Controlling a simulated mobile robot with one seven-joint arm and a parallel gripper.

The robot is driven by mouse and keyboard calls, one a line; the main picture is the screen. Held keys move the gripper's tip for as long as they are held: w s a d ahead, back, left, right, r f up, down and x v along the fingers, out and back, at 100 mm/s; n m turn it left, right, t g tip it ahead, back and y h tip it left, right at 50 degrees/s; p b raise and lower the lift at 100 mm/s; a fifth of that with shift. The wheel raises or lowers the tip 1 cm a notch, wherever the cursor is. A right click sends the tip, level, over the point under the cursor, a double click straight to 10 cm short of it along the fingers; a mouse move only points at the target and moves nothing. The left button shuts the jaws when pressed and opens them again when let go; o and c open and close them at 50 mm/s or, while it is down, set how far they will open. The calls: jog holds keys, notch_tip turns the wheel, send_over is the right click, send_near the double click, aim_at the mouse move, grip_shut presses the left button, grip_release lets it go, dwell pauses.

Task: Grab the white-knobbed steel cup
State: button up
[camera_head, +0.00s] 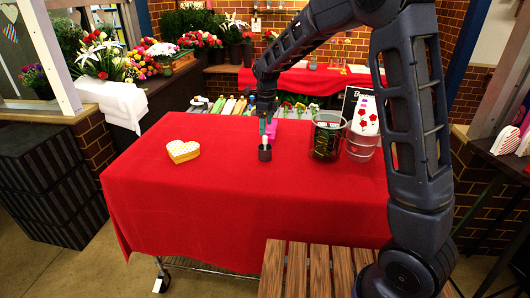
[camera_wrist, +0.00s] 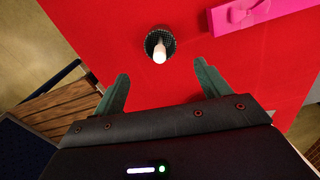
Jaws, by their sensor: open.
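The steel cup (camera_head: 265,154) is small and dark, with a white knob sticking up from it. It stands on the red-covered table (camera_head: 210,220), near the middle. In the wrist view the cup (camera_wrist: 151,49) shows from above, its white knob pointing toward my gripper. My gripper (camera_head: 265,128) hangs just above the cup, pointing down. In the wrist view my gripper (camera_wrist: 161,70) is open and empty, with the cup ahead of the gap between its two fingers and nothing between them.
A pink box (camera_wrist: 250,14) lies close to the cup, on its right in the wrist view. A heart-shaped box (camera_head: 183,151) lies to the left on the table. A dark clear-walled bucket (camera_head: 326,138) and a bucket with a floral pattern (camera_head: 362,138) stand right. The table's front is clear.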

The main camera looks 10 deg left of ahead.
aim_at(265, 148)
jog(key=shift+a+f, duration=0.3)
jog(key=shift+a, duration=0.05)
jog(key=shift+f, duration=5.35)
jog(key=c, duration=1.1)
jog(key=shift+r, duration=0.1)
